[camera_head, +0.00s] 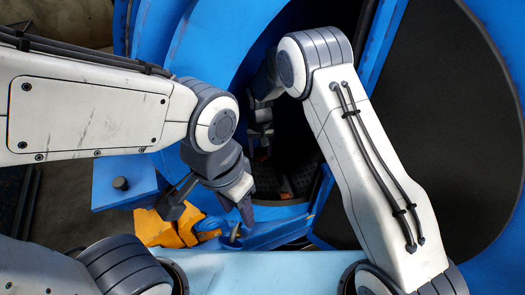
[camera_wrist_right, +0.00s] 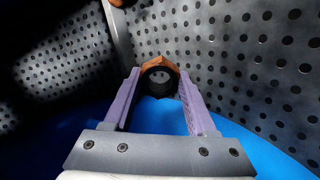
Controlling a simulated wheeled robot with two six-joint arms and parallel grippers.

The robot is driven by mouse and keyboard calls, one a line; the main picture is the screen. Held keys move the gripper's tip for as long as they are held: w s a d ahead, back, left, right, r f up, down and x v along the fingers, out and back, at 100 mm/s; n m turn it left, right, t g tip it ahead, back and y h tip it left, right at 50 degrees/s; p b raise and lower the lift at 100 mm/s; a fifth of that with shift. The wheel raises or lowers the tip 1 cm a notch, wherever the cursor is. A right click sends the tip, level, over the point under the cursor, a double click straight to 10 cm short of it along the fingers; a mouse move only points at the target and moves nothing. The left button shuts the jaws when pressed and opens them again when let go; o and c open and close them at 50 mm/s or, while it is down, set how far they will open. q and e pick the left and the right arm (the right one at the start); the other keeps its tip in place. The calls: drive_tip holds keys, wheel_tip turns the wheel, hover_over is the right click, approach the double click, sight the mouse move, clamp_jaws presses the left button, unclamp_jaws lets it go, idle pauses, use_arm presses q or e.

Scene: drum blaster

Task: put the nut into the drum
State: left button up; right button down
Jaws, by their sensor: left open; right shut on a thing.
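The nut (camera_wrist_right: 161,63) is an orange-brown ring with a dark hole, seen in the right wrist view between the tips of the two purple fingers. My right gripper (camera_wrist_right: 160,85) is shut on it. In the head view my right gripper (camera_head: 262,130) reaches into the dark opening of the drum (camera_head: 290,184); the nut is hard to make out there. The drum's perforated metal walls (camera_wrist_right: 235,60) surround the nut in the wrist view, and the nut appears held clear of them. My left gripper (camera_head: 208,207) is open and empty, outside the opening at its lower left.
A blue frame (camera_head: 280,232) borders the opening below. A large round door with a dark inner face (camera_head: 455,110) stands open at the right. A blue box with a dark knob (camera_head: 121,184) is at the left.

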drive_tip(key=shift+c, duration=0.6)
unclamp_jaws()
wheel_tip(320, 180, up, 10)
drive_tip(key=p, duration=0.1)
drive_tip(key=shift+r, duration=0.25)
drive_tip(key=shift+p, duration=0.3)
drive_tip(key=s+d+r+b, duration=0.1)
drive_tip(key=s+d, duration=0.4)
drive_tip(key=s, duration=0.7)
drive_tip(key=s+d+r+b, duration=0.1)
drive_tip(key=s+d, duration=0.4)
drive_tip(key=s, duration=0.7)
drive_tip(key=shift+r+b, duration=0.35)
drive_tip(key=shift+r, duration=0.15)
